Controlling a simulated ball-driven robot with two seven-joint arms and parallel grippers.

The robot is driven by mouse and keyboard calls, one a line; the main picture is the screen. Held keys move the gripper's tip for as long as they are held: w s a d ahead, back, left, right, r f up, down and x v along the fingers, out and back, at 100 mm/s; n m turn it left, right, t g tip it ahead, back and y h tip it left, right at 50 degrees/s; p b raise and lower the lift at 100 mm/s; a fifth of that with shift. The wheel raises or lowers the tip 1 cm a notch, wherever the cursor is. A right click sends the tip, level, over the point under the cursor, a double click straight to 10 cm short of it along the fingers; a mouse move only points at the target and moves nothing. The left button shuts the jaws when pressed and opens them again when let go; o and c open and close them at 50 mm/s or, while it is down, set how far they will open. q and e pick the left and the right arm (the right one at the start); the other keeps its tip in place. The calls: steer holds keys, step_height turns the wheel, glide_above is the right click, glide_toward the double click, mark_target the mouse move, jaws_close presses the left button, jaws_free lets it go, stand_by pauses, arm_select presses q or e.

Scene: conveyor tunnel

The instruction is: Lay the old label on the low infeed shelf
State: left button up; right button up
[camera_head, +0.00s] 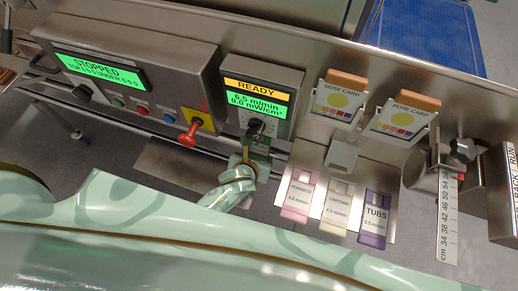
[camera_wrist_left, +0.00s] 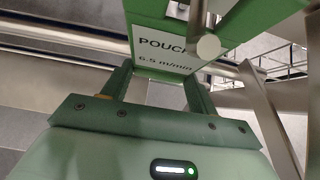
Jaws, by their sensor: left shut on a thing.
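The green-edged label (camera_wrist_left: 165,50), with a white face reading "POUCH…" and 6.5 m/min, is between my left gripper's fingers in the left wrist view. My left gripper (camera_wrist_left: 158,90) is shut on it. A round grey knob (camera_wrist_left: 208,46) overlaps the label's right part there. In the head view my left gripper (camera_head: 250,160) is just below the READY display box (camera_head: 262,95), beside its black knob; I cannot make out the label there. A low flat metal plate (camera_head: 180,168) lies left of the gripper; I cannot tell if it is the infeed shelf. My right gripper is not in view.
Three labels, PUNNETS (camera_head: 299,196), CARTONS (camera_head: 337,206) and TUBS (camera_head: 374,218), lie on a metal plate to the right. The STOPPED panel (camera_head: 130,75) has a red-handled switch (camera_head: 188,134) close to my gripper. Two dose cards (camera_head: 340,98) hang at upper right.

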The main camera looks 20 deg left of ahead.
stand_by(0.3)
arm_select(q)
steer(key=s+p, duration=0.2)
steer(key=s, duration=0.4)
steer(key=shift+s+p, duration=0.25)
steer(key=shift+p, duration=0.15)
steer(key=shift+a, duration=0.1)
stand_by(0.4)
